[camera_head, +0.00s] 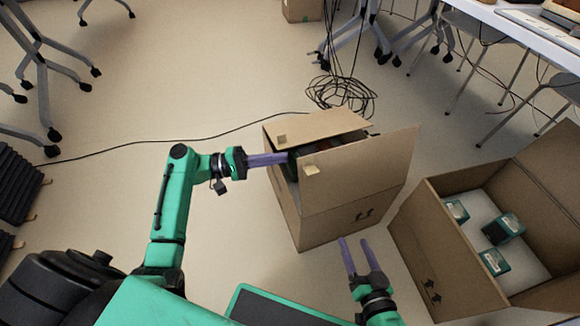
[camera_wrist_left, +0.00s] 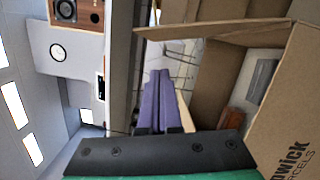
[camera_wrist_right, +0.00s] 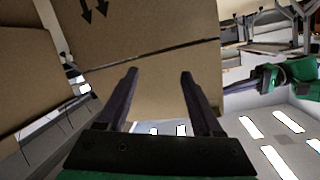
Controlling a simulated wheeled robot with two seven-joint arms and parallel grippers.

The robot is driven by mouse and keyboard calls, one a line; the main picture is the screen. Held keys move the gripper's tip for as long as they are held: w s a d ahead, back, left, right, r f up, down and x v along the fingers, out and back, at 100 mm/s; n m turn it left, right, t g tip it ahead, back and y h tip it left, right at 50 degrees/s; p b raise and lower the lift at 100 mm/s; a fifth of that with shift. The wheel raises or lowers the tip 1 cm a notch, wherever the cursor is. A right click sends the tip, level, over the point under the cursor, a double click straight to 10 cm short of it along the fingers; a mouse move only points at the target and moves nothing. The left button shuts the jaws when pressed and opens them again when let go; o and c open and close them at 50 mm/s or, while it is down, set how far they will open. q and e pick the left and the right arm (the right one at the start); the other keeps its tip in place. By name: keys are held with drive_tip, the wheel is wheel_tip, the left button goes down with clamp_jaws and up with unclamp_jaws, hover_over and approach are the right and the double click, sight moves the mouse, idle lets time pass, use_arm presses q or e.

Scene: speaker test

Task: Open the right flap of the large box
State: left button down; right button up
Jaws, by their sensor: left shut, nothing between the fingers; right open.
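The cardboard box (camera_head: 335,220) in the middle of the floor has one flap (camera_head: 318,126) lying slanted over its far side and another flap (camera_head: 375,155) raised along its near right side. A dark gap between them shows some contents. My left gripper (camera_head: 284,159) is shut and empty, its purple fingertips at the box's upper left edge by the gap. The left wrist view shows its fingers (camera_wrist_left: 160,100) together, beside the box opening. My right gripper (camera_head: 355,240) is open and empty in front of the box; in the right wrist view its fingers (camera_wrist_right: 160,80) point at a box wall.
A second open box (camera_head: 415,235) stands close on the right, holding several green-and-white packages (camera_head: 503,228). A coil of black cable (camera_head: 342,93) lies behind the middle box. A white table (camera_head: 500,25) stands at the back right. Floor left of the middle box is mostly clear.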

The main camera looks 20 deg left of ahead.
use_arm(q)
drive_tip(key=d, duration=0.1)
drive_tip(key=s+d, duration=0.1)
drive_tip(key=d, duration=0.1)
drive_tip(key=s+d+r, duration=0.1)
drive_tip(key=shift+d+r+b, duration=0.1)
drive_tip(key=shift+d+b, duration=0.15)
drive_tip(key=shift+b, duration=0.1)
use_arm(e)
drive_tip(key=w+r+t, duration=0.3)
drive_tip(key=w+r, duration=0.3)
drive_tip(key=r, duration=0.3)
drive_tip(key=shift+d+y, duration=0.25)
drive_tip(key=shift+y, duration=0.05)
drive_tip(key=shift+s, duration=0.1)
